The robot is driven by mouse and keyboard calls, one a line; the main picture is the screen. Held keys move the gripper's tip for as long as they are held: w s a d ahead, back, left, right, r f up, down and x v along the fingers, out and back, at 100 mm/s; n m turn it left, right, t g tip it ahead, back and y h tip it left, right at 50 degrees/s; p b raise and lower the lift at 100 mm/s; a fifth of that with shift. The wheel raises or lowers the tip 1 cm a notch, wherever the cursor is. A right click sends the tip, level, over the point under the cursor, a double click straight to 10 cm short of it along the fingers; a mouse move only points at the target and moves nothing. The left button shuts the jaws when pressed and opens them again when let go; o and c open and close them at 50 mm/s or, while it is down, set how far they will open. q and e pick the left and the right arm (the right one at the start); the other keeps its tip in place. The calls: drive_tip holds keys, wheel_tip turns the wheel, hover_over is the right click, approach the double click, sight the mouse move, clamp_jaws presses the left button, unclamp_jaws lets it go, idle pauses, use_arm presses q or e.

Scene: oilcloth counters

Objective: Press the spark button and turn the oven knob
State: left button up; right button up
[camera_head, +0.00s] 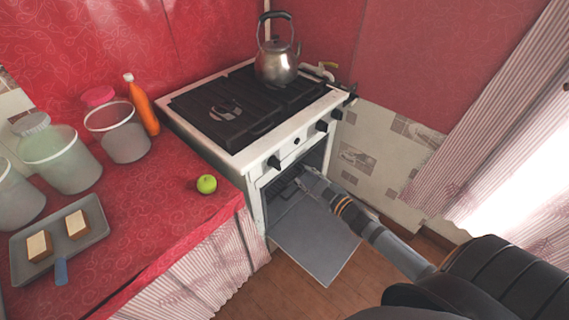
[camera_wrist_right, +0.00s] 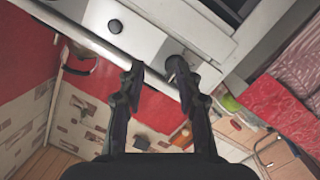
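The white stove (camera_head: 240,160) has a front panel with a dark knob (camera_head: 273,162) at its left end and two more dark knobs (camera_head: 321,127) toward the right. A small round dark button (camera_head: 297,141) sits between them; I take it for the spark button. In the right wrist view the panel shows a small round dark button (camera_wrist_right: 115,26) and a dark knob (camera_wrist_right: 175,67) close to one fingertip; I cannot tell whether they touch. My right gripper (camera_wrist_right: 159,76) is open, its fingers apart and empty, in front of the stove below the panel. My left gripper is not in view.
The oven door (camera_head: 315,240) hangs open below the panel. A kettle (camera_head: 277,65) stands on the stove top. The red counter at left holds a green apple (camera_head: 206,184), an orange bottle (camera_head: 142,105), several tubs and a grey tray (camera_head: 90,242).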

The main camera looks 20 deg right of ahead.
sight(276, 164)
drive_tip(key=s+a+r+m+y, duration=0.1)
drive_tip(key=s+a+m+y, duration=0.15)
drive_tip(key=s+m, duration=0.2)
drive_tip(key=d+x, duration=0.1)
drive_tip(key=x, duration=1)
drive_tip(key=shift+w+r, duration=0.25)
drive_tip(key=shift+r, duration=0.1)
clamp_jaws()
